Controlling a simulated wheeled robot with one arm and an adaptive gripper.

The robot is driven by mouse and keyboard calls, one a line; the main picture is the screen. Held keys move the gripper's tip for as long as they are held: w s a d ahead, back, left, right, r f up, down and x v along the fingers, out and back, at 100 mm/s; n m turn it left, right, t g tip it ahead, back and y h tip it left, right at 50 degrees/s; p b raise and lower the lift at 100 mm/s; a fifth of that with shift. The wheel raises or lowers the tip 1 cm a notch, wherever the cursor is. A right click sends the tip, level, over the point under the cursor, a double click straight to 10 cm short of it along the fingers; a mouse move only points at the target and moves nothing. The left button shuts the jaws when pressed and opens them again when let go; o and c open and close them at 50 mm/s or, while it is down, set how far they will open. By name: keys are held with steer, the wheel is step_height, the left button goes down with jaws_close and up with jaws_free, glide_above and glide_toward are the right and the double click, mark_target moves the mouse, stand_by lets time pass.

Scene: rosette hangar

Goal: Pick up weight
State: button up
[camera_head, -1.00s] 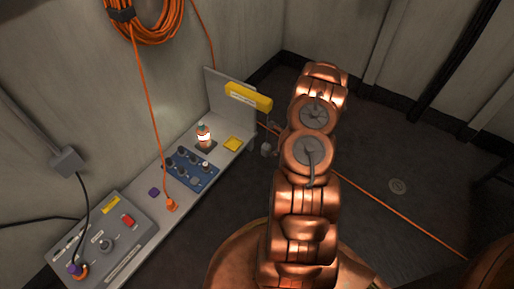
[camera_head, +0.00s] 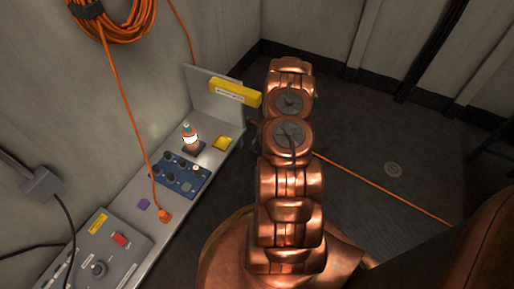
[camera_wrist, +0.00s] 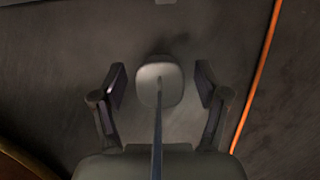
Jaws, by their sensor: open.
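A pale grey, rounded weight (camera_wrist: 172,88) shows in the wrist view, with a thin dark rod or cord running from it toward the camera. My gripper (camera_wrist: 160,75) is open, with one finger on each side of the weight and visible gaps between. Whether the weight is level with the fingertips or beyond them I cannot tell. In the head view my copper arm hides most of the gripper, and the weight cannot be made out there.
A bench (camera_head: 126,207) along the left wall carries a blue knob panel (camera_head: 179,175), a small lamp-like object (camera_head: 190,139) and a grey control box (camera_head: 98,262). A yellow labelled bar (camera_head: 237,93) juts out near my arm. An orange line (camera_head: 385,189) crosses the open floor.

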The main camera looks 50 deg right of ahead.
steer(key=shift+x, duration=1.25)
jaws_close()
